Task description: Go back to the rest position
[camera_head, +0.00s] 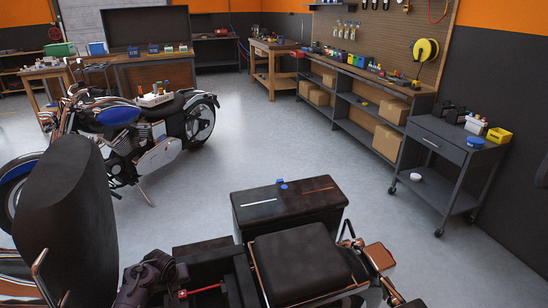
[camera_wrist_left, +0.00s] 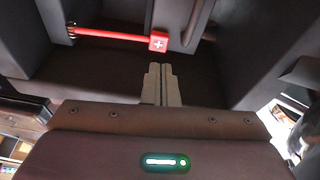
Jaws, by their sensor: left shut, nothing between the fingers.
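My left gripper (camera_head: 160,272) is at the bottom of the head view, beside an open dark case (camera_head: 233,284). In the left wrist view its two grey fingers (camera_wrist_left: 161,84) are closed together with nothing between them. A red rod with a red end piece (camera_head: 184,294) lies in the case in the head view. In the left wrist view the red end piece (camera_wrist_left: 158,41) has a white cross and sits just beyond the fingertips, apart from them. My right gripper is not in view.
A black seat (camera_head: 298,262) and a dark box (camera_head: 290,207) are close ahead and to the right. A blue-tanked motorcycle (camera_head: 118,114) stands at the left. A grey wheeled cart (camera_head: 445,150) and a long workbench line the right. The floor between is clear.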

